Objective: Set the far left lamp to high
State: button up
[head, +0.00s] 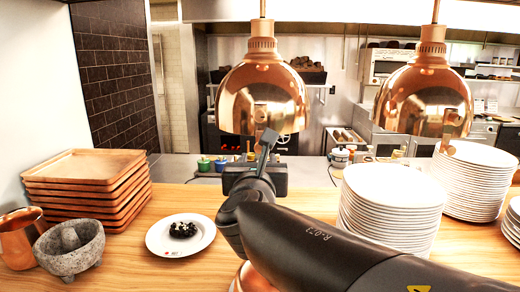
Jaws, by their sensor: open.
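The far left lamp (263,93) is a shiny copper dome hanging from a copper stem at the top middle of the head view. My gripper (267,141) is at the lower front rim of this dome, seen from behind. It is open, with one grey finger showing against the rim. I cannot tell whether it touches the lamp. Any control on the lamp's lower edge is hidden behind my gripper. A second copper lamp (424,92) hangs to the right, with a small copper knob (446,149) at its lower rim.
Plate stacks (392,205) stand right of my arm. A white plate with dark food (180,234), stacked wooden trays (86,180), a stone mortar (70,248) and a copper mug (20,238) stand left on the wooden counter (130,270). Free room lies between trays and plate.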

aim_at(260, 150)
jog(key=w, duration=0.8)
jog(key=shift+c, duration=0.2)
grip_shut()
